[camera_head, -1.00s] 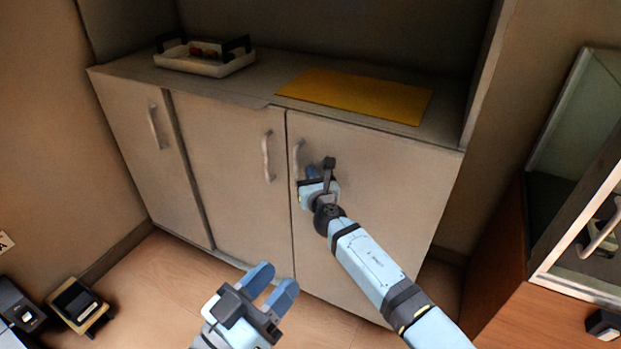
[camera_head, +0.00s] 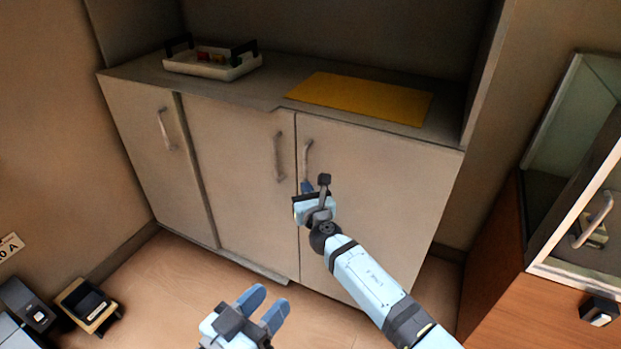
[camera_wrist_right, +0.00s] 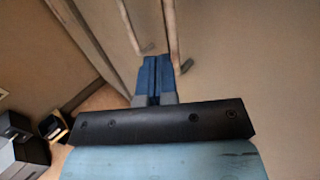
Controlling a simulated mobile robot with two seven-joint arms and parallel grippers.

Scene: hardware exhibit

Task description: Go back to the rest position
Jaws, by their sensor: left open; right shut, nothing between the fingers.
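My right gripper (camera_head: 306,187) is in front of the cabinet's right door, just below that door's handle (camera_head: 306,158). In the right wrist view its blue fingers (camera_wrist_right: 158,78) are pressed together with nothing between them, and the handles' lower ends show just beyond the tips. I cannot tell whether the fingertips touch a handle. My left gripper (camera_head: 262,308) is low in the head view, open and empty, with its two blue fingers apart above the floor.
The cabinet doors (camera_head: 380,200) are closed. On its top are a white tray (camera_head: 215,70) with small items and a yellow mat (camera_head: 360,97). A glass-fronted case (camera_head: 575,190) stands on a wooden unit at right. Dark devices (camera_head: 88,304) are at lower left.

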